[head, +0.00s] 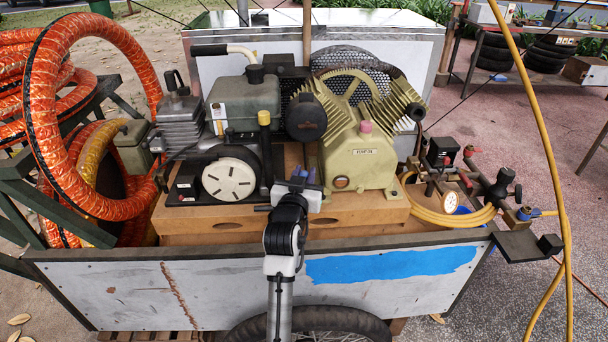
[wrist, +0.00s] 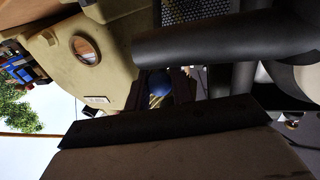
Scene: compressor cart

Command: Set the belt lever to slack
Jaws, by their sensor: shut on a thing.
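My gripper (head: 302,181) is at the front edge of the wooden deck, between the black motor and the olive compressor block. It is closed around a small blue knob (wrist: 158,84), seen between the dark fingers in the wrist view. Bits of blue (head: 298,172) also show at the fingertips in the head view. This knob seems to be the grip of the belt lever; its shaft and any slack marking are hidden.
The olive compressor (head: 360,165) stands close on the right, the white pulley wheel (head: 230,179) and motor on the left. The cart's front board (head: 130,290) is below my arm. Orange hose (head: 55,150) coils at far left; a gauge (head: 449,201) and valves sit at right.

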